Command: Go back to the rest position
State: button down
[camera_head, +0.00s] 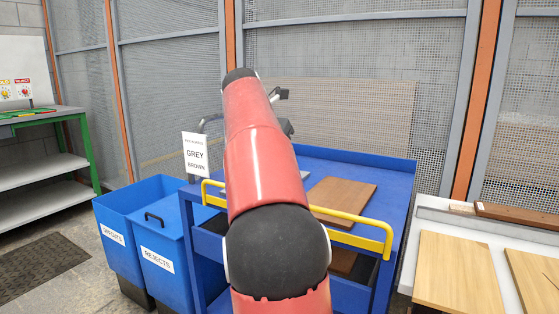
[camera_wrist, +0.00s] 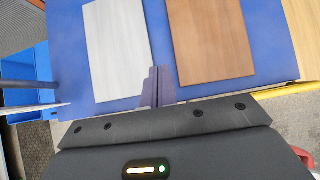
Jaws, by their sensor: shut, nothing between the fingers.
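My gripper (camera_wrist: 157,87) shows in the wrist view with its fingers together and nothing between them. It is above the blue cart top, over the gap between a grey board (camera_wrist: 118,45) on the left and a brown board (camera_wrist: 209,40) on the right. Both boards lie flat and apart from each other. In the head view my red arm reaches over the blue cart (camera_head: 399,182) and hides most of the grey board. The brown board (camera_head: 343,199) lies right of my arm. The gripper's fingers are hidden there.
The cart has a yellow handle (camera_head: 388,240) and a sign (camera_head: 195,155) reading GREY and BROWN. Blue bins (camera_head: 160,240) labelled OFFCUTS and REJECTS stand left. A white bench (camera_head: 425,212) with wooden boards stands right. A green-framed shelf (camera_head: 52,165) is at far left.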

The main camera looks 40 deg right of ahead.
jog(key=shift+d+r, duration=0.15)
jog(key=shift+r, duration=0.2)
jog(key=s+a+f+m+t+y, duration=0.1)
jog(key=s+a+f+m+y, duration=0.1)
jog(key=s+a+f+m, duration=0.3)
jog(key=s+a+f+m+t+y, duration=0.1)
jog(key=a+m, duration=0.1)
jog(key=a, duration=0.6)
jog(key=s+a+f+m+t+y, duration=0.1)
jog(key=s+a+f+m+y, duration=0.1)
jog(key=s+a+f+m, duration=0.3)
jog(key=s+a+f+m+y, duration=0.2)
jog(key=s+a+f+m, duration=0.7)
jog(key=s+a+f, duration=0.2)
jog(key=a+f, duration=0.2)
jog(key=a, duration=0.1)
jog(key=shift+s+m+y, duration=0.2)
jog(key=shift+m+y, duration=0.1)
jog(key=shift+m, duration=0.1)
